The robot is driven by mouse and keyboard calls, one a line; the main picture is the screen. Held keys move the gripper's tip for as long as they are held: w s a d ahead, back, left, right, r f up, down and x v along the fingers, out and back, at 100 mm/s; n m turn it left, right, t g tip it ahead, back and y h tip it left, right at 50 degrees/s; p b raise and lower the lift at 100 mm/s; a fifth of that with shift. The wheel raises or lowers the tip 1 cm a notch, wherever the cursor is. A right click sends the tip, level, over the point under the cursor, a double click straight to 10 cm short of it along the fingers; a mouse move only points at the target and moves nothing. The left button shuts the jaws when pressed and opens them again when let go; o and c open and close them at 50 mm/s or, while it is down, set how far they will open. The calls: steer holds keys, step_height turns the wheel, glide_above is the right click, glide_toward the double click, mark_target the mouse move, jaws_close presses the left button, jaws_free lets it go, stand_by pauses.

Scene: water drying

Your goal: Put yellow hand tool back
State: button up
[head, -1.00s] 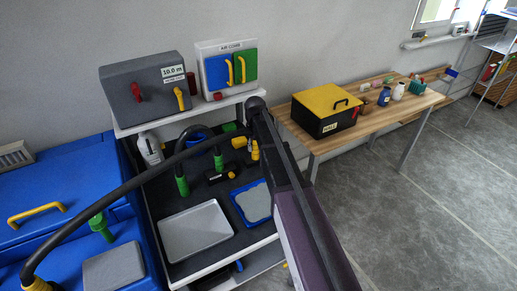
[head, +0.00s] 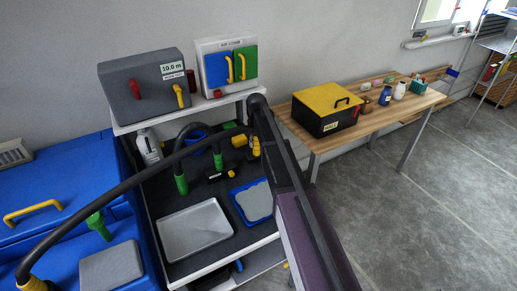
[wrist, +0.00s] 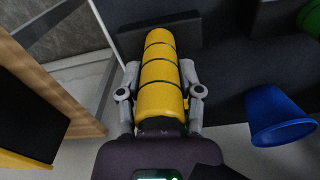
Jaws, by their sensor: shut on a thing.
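The yellow hand tool (wrist: 160,75) is a yellow cylinder with dark rings. In the wrist view it lies lengthwise between the two grey fingers of my gripper (wrist: 160,85), which is shut on it. Its far end is over or against a dark block (wrist: 190,30); I cannot tell whether they touch. In the head view a yellow piece (head: 256,146), probably the same tool, shows beside the end of my arm at the back right of the black bench top. My arm hides most of the gripper there.
A blue cup (wrist: 275,115) stands to the right in the wrist view. The bench holds a grey tray (head: 195,230), a blue-rimmed tray (head: 252,203) and a black-and-green tool (head: 218,165). A wooden table (head: 420,103) with a yellow-lidded box (head: 325,108) is at right.

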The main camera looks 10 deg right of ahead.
steer(key=shift+f+b, duration=0.7)
steer(key=shift+f, duration=0.35)
steer(key=shift+f, duration=0.15)
steer(key=o, duration=1.1)
steer(key=shift+r, duration=0.2)
step_height(320, 180, up, 12)
steer(key=p, duration=1.2)
